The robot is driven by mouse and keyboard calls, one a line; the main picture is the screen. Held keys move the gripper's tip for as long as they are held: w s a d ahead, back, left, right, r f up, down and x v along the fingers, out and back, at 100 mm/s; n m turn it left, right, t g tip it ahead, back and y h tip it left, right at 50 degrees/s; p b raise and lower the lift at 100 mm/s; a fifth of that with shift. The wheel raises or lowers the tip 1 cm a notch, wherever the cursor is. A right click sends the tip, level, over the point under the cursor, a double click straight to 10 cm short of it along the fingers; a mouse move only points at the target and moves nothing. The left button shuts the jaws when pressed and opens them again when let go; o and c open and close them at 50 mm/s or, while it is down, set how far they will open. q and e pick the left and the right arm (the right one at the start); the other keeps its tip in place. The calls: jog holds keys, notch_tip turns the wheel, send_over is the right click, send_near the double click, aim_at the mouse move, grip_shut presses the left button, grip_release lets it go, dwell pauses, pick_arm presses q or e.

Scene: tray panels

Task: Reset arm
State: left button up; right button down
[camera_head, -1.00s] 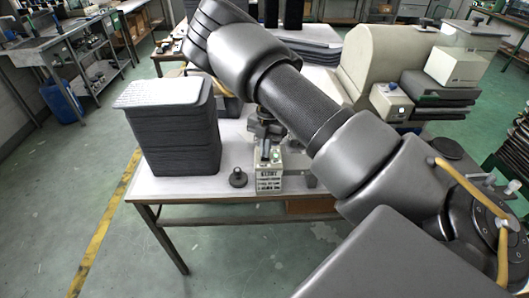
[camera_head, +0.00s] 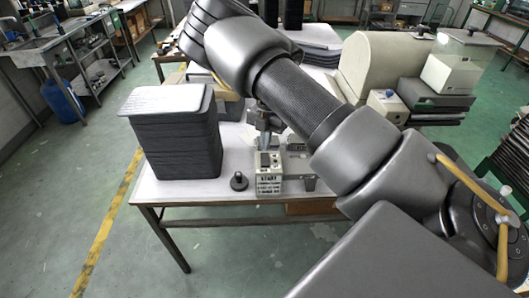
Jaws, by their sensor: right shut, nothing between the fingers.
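My right arm reaches in from the right and crosses the middle of the view. My right gripper (camera_head: 265,141) is small and partly covered by the arm. It is shut and empty, pointing down just above a small pale box-shaped device (camera_head: 268,184) on the white table (camera_head: 218,189). I cannot tell whether the fingertips touch the device. A tall stack of dark tray panels (camera_head: 178,145) with a light top panel (camera_head: 166,99) stands on the table to the left of the gripper. My left gripper is not in view.
A small black knob-like object (camera_head: 239,181) stands left of the device near the front edge. A large beige machine (camera_head: 375,62) and a small box (camera_head: 387,106) are behind the arm at right. A blue barrel (camera_head: 60,100) is at far left. The floor at front left is clear.

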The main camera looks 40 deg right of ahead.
jog(key=shift+r+p, duration=0.3)
jog(key=shift+r, duration=0.45)
jog(key=shift+r, duration=0.1)
